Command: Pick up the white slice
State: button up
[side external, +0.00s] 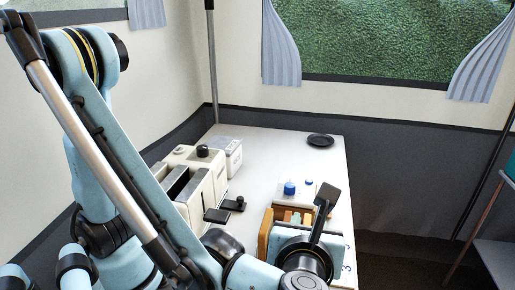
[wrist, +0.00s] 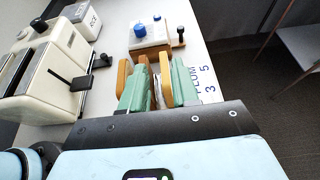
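My gripper (wrist: 157,98) has two green fingers, spread apart, in the wrist view. Between them is a narrow pale strip (wrist: 157,93), which may be the white slice seen edge-on; most of it is hidden. I cannot tell whether the fingers touch it. Orange-brown upright pieces (wrist: 142,66) stand beside and between the fingers, like slices or parts of a rack.
A cream toaster (side external: 183,185) with a black lever stands left. A white box marked RICE (wrist: 82,20) is behind it. A white block with a blue knob (side external: 290,187) stands just behind the orange-brown pieces. A black plate (side external: 320,140) lies at the far end of the white table (side external: 268,150).

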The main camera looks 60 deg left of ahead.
jog(key=shift+w+a+f, duration=0.85)
jog(key=shift+f, duration=0.5)
jog(key=shift+w+a+f, duration=0.8)
jog(key=shift+f, duration=0.6)
jog(key=shift+w+a+f, duration=0.85)
jog(key=shift+f, duration=0.5)
jog(key=c, duration=0.5)
jog(key=shift+r, duration=0.1)
